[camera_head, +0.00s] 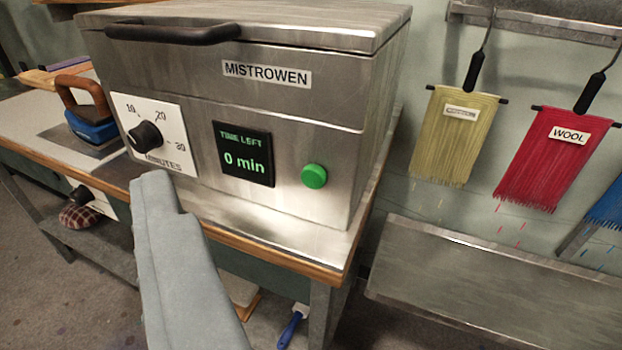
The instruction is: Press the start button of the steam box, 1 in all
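The steam box is a brushed metal cabinet labelled MISTROWEN (330,110), with its lid down, on a wood-edged bench. Its green round start button (314,176) is on the front face at the right. Left of the button, a dark display (244,155) reads TIME LEFT 0 min. Further left is a white dial plate with a black minutes knob (146,135), its pointer direction unclear. My gripper (152,178) is a grey shape at the lower left, in front of the bench edge and below the dial. No gap shows between its fingers. It appears empty and is apart from the button.
A black handle (172,33) sticks out from the lid. An iron-like blue tool with a brown handle (88,112) stands on the bench at left. Yellow (452,138) and red WOOL (552,160) fringed swatches hang at right above a metal ledge (470,275).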

